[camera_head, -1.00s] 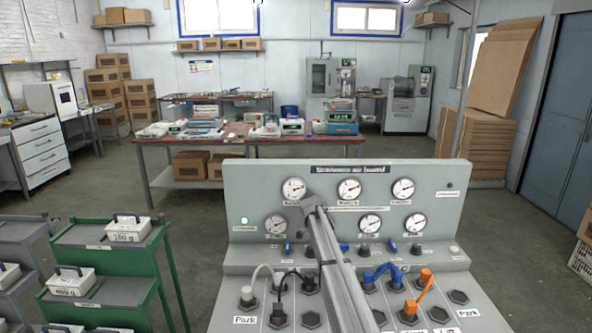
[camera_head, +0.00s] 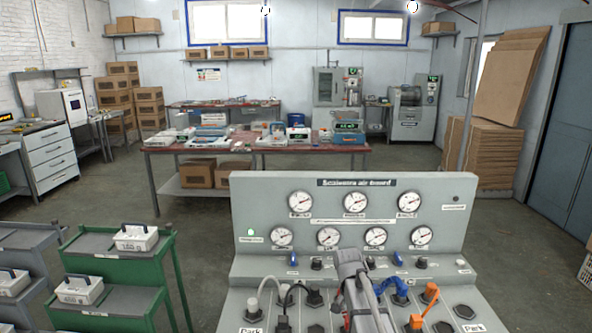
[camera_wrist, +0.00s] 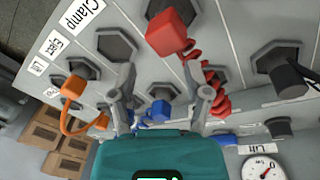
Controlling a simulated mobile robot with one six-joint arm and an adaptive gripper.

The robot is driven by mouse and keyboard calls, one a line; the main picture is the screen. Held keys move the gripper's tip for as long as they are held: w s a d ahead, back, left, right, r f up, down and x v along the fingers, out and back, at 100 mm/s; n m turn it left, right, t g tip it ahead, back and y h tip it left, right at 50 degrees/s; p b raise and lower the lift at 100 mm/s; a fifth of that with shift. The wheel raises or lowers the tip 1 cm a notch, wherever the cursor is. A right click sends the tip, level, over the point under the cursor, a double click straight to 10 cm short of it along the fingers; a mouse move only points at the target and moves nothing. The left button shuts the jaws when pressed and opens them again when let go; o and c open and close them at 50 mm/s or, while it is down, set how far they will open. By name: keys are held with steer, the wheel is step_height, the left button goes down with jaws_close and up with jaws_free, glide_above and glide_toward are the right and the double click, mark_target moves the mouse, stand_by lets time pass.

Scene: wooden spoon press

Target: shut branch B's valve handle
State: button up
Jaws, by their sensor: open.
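The grey air board (camera_head: 249,214) stands before me with several gauges and hose sockets. Blue valve handles show on its ledge, one at left (camera_head: 293,259) and one at right (camera_head: 398,258). My arm covers the middle of the board, and no branch B label is readable. In the wrist view, my gripper (camera_wrist: 160,76) is open and empty over the sloped socket panel. A blue hose plug (camera_wrist: 160,109) shows behind its fingers, and a blue handle (camera_wrist: 222,140) lies to the right by the Lift label (camera_wrist: 262,149).
A red plug (camera_wrist: 169,32) with a coiled red hose (camera_wrist: 217,104) runs close by the right finger. An orange hose (camera_wrist: 73,88) arches at left. Green carts with weights (camera_head: 138,237) stand left of the board. A worktable (camera_head: 160,150) stands behind.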

steer(key=s+r+n+y+p, duration=0.1)
steer(key=s+n, duration=0.5)
steer(key=s, duration=1.1)
steer(key=shift+s+n+y, duration=0.25)
steer(key=shift+n+y, duration=0.05)
steer(key=shift+y, duration=0.1)
